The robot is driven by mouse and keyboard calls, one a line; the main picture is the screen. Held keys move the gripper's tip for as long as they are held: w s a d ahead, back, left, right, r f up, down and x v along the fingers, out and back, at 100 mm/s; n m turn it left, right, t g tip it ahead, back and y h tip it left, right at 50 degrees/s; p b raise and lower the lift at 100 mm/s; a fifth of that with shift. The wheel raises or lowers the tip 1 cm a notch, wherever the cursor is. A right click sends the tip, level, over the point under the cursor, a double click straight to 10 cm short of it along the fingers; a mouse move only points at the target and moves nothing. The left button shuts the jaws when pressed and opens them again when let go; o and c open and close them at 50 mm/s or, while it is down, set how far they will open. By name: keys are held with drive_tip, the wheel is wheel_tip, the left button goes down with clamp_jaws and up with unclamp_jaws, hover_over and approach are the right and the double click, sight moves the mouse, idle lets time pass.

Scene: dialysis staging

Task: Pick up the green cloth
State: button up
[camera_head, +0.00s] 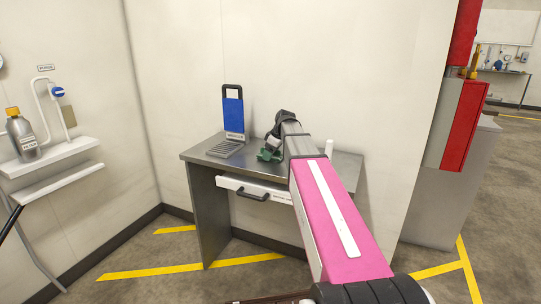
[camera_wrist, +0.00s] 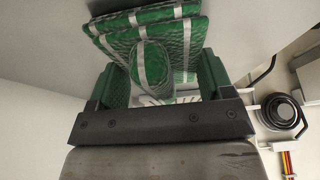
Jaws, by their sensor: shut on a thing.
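The green cloth (camera_wrist: 150,12) shows in the wrist view as folded green pieces with pale grey stripes, at and beyond my fingertips. My gripper (camera_wrist: 160,78) is shut on it, with one finger on each side. In the head view my gripper (camera_head: 270,152) points down low over the steel desk (camera_head: 205,152). Only a small dark green patch shows there, and my arm hides part of it. I cannot tell whether the cloth touches the desk top.
A stand with a blue panel (camera_head: 233,115) is on the desk, left of my gripper. A small white cylinder (camera_head: 329,147) stands to the right, beyond my arm. A drawer (camera_head: 256,192) is under the top. A shelf with a bottle (camera_head: 22,135) is at left; a red cabinet (camera_head: 464,125) at right.

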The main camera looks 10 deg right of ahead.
drive_tip(key=shift+r, duration=0.15)
wheel_tip(320, 180, up, 4)
drive_tip(key=shift+f, duration=0.1)
drive_tip(key=s+a+r, duration=0.6)
drive_tip(key=s+r, duration=0.1)
drive_tip(key=s, duration=0.2)
drive_tip(key=shift+s+a+r, duration=0.15)
drive_tip(key=shift+s+a, duration=0.05)
drive_tip(key=shift+s, duration=0.15)
drive_tip(key=o, duration=0.3)
drive_tip(key=shift+c, duration=1.1)
